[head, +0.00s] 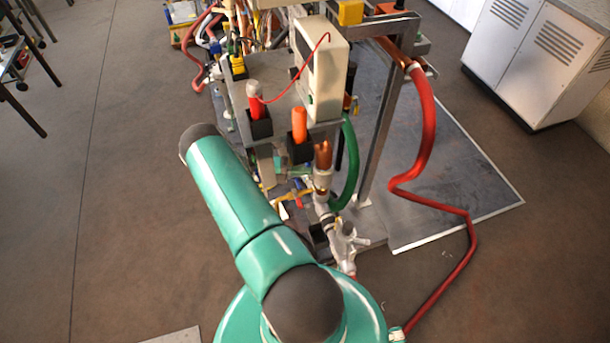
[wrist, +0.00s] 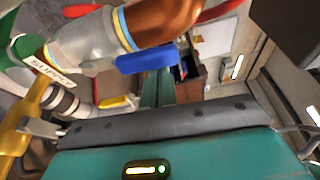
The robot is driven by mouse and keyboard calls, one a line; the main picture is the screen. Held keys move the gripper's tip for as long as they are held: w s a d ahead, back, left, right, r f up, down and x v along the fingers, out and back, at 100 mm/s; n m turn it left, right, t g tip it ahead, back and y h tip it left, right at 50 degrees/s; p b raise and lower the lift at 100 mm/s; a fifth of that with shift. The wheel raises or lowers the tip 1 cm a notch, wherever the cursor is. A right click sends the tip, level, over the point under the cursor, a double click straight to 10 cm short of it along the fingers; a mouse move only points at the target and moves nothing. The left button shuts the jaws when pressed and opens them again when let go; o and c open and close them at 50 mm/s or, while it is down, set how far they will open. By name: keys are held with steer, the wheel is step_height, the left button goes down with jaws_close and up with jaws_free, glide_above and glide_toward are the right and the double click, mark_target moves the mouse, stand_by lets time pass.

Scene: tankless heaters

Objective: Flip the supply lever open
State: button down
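A white tag reading SUPPLY (wrist: 52,75) shows at the left of the wrist view, beside a grey pipe fitting (wrist: 85,42). A yellow piece (wrist: 14,125), perhaps a lever, is partly cut off by the left edge. A blue bar (wrist: 147,58) lies under the copper pipe (wrist: 165,18); I cannot tell which piece is the supply lever. My gripper (wrist: 168,119) appears open and empty, its pale fingers far apart at the ends of the dark bar. The left finger is close to the yellow piece; contact is unclear. In the head view my arm hides the gripper.
A metal frame carries a white box (head: 322,70), an orange-topped piece (head: 299,122) and a green hose (head: 348,165). A red hose (head: 425,120) hangs to the floor on the right. A white cabinet (head: 540,60) stands back right.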

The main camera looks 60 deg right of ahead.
steer(key=shift+w+d+r, duration=0.1)
steer(key=shift+w+d, duration=0.2)
steer(key=shift+w+d+r, duration=0.1)
steer(key=shift+w+d, duration=0.05)
stand_by(0.3)
steer(key=v, duration=1.3)
steer(key=shift+w+a, duration=0.2)
steer(key=shift+a, duration=0.1)
